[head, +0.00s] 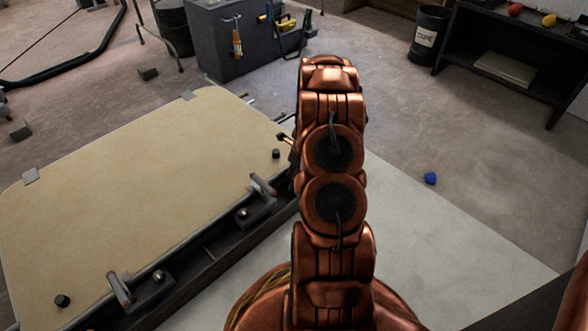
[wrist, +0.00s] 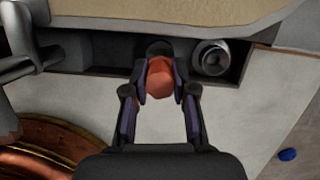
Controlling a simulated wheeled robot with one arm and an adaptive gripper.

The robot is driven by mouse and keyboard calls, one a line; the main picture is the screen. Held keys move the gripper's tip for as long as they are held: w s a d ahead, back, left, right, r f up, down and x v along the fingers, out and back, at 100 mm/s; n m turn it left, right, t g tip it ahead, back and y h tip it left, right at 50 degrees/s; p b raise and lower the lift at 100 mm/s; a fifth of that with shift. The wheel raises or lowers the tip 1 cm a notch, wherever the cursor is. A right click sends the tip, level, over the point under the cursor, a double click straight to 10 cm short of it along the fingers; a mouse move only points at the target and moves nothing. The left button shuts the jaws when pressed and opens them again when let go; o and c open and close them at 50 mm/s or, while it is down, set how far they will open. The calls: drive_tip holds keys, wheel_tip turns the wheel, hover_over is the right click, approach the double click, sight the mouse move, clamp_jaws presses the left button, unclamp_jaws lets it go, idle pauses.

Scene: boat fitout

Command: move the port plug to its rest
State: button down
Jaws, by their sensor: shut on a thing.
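In the wrist view my gripper (wrist: 160,88) is shut on a red-orange faceted plug (wrist: 160,77), which I take to be the port plug. A dark round shape shows just behind the plug, and I cannot tell whether the plug sits in it or above it. A round silver fitting (wrist: 211,58) stands right of the plug in a dark recessed ledge (wrist: 110,58), apart from my gripper. I cannot tell which part is the rest. In the head view my own arm hides the gripper and the plug.
A tan panel (head: 140,165) with clamp levers (head: 262,185) along its edge lies left of my arm. A small blue thing (head: 430,178) is on the floor at right. A grey cabinet (head: 245,40) and a black bin (head: 427,35) stand at the back.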

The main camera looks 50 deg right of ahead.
drive_tip(key=shift+f, duration=0.5)
drive_tip(key=shift+f, duration=0.4)
drive_tip(key=shift+f, duration=0.7)
drive_tip(key=shift+f, duration=1)
drive_tip(key=shift+f, duration=0.4)
drive_tip(key=c, duration=0.9)
unclamp_jaws()
drive_tip(key=shift+o, duration=0.2)
drive_tip(key=shift+r, duration=0.1)
drive_tip(key=v, duration=1.1)
drive_tip(key=shift+r, duration=0.4)
